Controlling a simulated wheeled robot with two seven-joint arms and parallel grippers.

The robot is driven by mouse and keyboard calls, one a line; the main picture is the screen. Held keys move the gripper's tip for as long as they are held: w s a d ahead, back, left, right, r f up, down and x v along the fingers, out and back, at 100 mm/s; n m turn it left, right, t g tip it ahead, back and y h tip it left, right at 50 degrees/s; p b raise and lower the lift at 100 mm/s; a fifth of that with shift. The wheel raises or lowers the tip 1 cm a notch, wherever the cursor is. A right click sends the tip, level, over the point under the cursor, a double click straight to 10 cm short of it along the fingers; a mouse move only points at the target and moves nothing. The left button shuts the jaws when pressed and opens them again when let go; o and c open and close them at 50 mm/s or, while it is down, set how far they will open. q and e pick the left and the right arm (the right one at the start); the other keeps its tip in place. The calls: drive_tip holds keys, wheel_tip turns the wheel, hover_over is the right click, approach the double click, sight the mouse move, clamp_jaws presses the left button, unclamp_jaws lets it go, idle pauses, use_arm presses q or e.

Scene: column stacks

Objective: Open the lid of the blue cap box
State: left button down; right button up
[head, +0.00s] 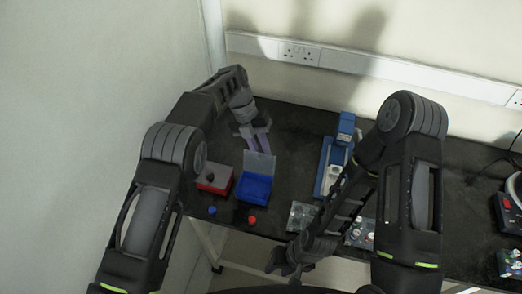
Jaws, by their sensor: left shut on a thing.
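The blue cap box (253,187) sits on the dark bench, left of centre. Its translucent grey lid (259,164) stands up at the back edge, raised, and the blue inside shows. My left gripper (260,146) is behind the box, with its fingers shut at the upper edge of the lid. My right gripper (281,265) hangs low in front of the bench edge, away from the box. It is dark and small, and I cannot tell whether its fingers are open.
A red box (214,179) stands left of the blue box. A blue cap (211,210) and a red cap (252,219) lie in front. A blue and white device (335,165), a clear rack (301,216) and a tray of vials (360,233) are to the right.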

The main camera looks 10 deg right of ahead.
use_arm(q)
drive_tip(key=shift+s+f, duration=0.1)
drive_tip(key=shift+f, duration=0.1)
drive_tip(key=c, duration=1.3)
unclamp_jaws()
drive_tip(key=shift+r, duration=0.1)
drive_tip(key=shift+r+t, duration=0.2)
drive_tip(key=shift+t, duration=0.1)
